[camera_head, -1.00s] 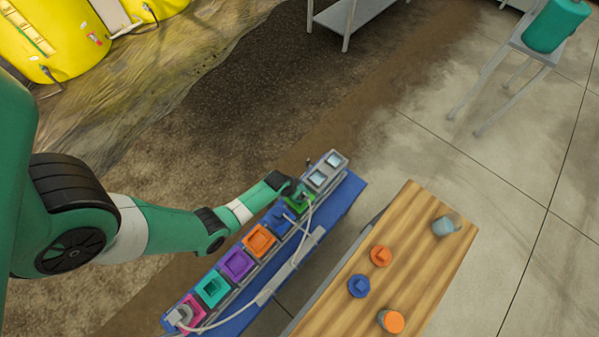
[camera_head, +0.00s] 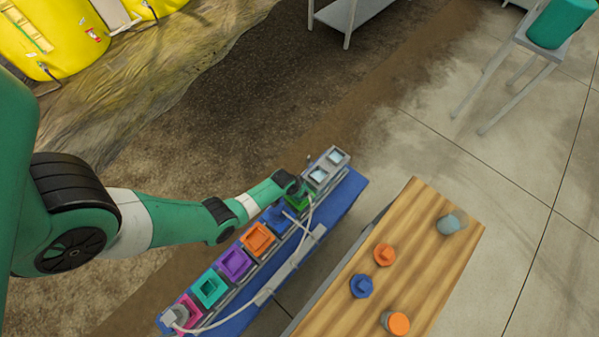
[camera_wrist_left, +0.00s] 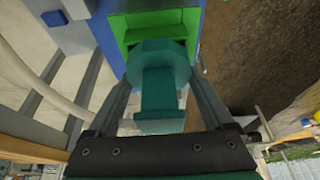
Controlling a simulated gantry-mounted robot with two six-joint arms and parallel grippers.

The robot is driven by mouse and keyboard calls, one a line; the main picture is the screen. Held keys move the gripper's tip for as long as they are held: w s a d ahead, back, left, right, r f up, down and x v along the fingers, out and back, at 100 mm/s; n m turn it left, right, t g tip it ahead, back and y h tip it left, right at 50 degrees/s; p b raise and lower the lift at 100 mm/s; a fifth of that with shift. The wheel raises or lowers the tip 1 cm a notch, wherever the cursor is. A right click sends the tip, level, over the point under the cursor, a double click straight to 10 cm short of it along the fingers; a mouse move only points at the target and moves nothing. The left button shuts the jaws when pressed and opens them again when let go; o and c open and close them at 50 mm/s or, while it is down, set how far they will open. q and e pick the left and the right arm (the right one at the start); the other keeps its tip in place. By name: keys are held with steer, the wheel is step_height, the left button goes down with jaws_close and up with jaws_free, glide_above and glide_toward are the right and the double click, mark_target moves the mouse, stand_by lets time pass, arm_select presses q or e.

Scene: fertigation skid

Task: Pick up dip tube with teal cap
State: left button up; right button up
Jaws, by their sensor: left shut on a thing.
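The teal cap (camera_wrist_left: 160,88) is between the two fingers of my left gripper (camera_wrist_left: 161,75) in the left wrist view. The gripper is shut on it. A green square socket (camera_wrist_left: 155,22) lies just beyond the cap; I cannot tell whether the tube below is inside it, as the cap hides it. In the head view my left gripper (camera_head: 296,186) is over the green socket (camera_head: 299,201), near the far end of the blue rack (camera_head: 232,316), and covers the cap. My right gripper is not in view.
The rack also holds blue, orange (camera_head: 258,239), purple (camera_head: 235,264), teal (camera_head: 210,288) and pink sockets, with a pale hose (camera_head: 265,297) along it. A wooden table (camera_head: 425,265) to the right bears several caps and cylinders. Two grey square sockets (camera_head: 328,166) are beyond the gripper.

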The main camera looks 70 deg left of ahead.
arm_select(q)
jaws_close()
